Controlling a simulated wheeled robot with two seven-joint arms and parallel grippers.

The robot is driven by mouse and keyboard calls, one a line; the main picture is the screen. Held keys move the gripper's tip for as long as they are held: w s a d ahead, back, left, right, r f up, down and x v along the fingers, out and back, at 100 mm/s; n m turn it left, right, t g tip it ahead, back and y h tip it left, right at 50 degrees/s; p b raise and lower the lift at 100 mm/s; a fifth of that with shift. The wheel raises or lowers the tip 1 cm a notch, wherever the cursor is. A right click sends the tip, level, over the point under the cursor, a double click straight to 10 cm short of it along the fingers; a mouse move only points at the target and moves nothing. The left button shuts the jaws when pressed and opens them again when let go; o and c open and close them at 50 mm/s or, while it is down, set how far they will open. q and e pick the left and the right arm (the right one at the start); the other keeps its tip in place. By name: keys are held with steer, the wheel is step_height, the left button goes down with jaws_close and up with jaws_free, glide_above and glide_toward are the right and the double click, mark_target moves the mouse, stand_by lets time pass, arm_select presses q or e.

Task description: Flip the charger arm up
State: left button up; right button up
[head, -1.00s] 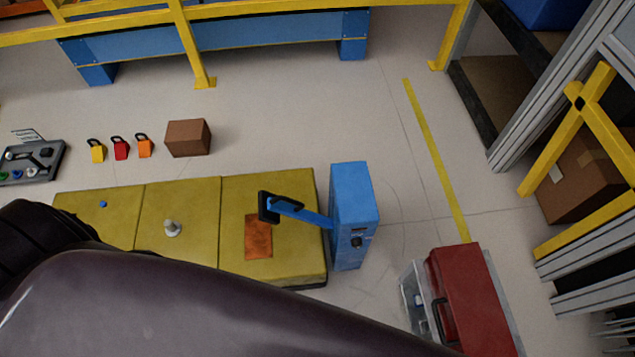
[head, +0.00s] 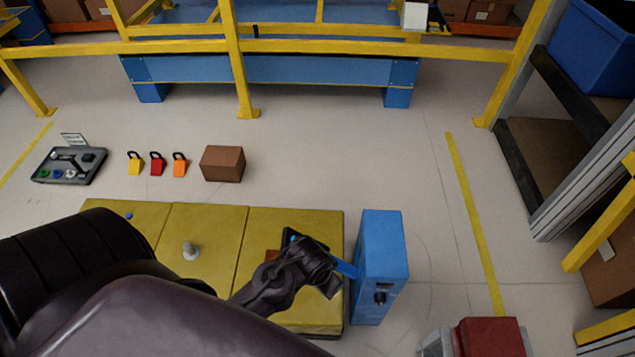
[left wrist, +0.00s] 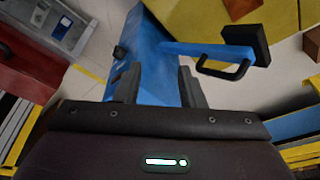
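The charger is a blue post (head: 380,265) standing at the right end of the yellow mat. Its blue charger arm (head: 345,269) sticks out to the left, largely hidden in the head view by my left gripper (head: 322,272). In the left wrist view the charger arm (left wrist: 205,49) runs from the blue post (left wrist: 153,70) to a black end block (left wrist: 246,40), with a black loop handle (left wrist: 226,69) beneath. There my left gripper's fingers (left wrist: 158,82) are apart, with the blue post seen between and beyond them; contact cannot be told. My right gripper is out of view.
The yellow mat (head: 212,228) carries a small pale peg (head: 191,251). A red-lidded box (head: 490,337) stands right of the post. A brown box (head: 222,164), several padlocks (head: 156,163) and a grey tray (head: 85,175) lie behind. Floor behind the post is clear.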

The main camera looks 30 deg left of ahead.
arm_select(q)
steer(key=w+r+m+b, duration=0.1)
steer(key=w+r+m, duration=0.3)
steer(key=w, duration=0.1)
steer(key=w+a+f+m+b, duration=0.1)
steer(key=w+a+f+m, duration=0.1)
steer(key=a+f, duration=0.1)
steer(key=w+a+f+m+g+b, duration=0.1)
steer(key=w+a+f+m+b, duration=0.1)
steer(key=f, duration=0.4)
steer(key=w+a+f+m+b, duration=0.1)
steer(key=w+a+f+m, duration=0.1)
steer(key=a+f, duration=0.2)
steer(key=shift+w+a+f+m+g+y, duration=0.3)
steer(key=shift+a+f+y, duration=0.1)
steer(key=shift+f, duration=0.25)
steer(key=shift+f+b, duration=0.35)
steer(key=shift+f, duration=0.15)
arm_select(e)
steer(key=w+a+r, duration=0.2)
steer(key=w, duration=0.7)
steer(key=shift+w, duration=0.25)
arm_select(q)
steer(key=shift+c, duration=0.5)
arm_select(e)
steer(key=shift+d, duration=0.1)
arm_select(q)
jaws_close()
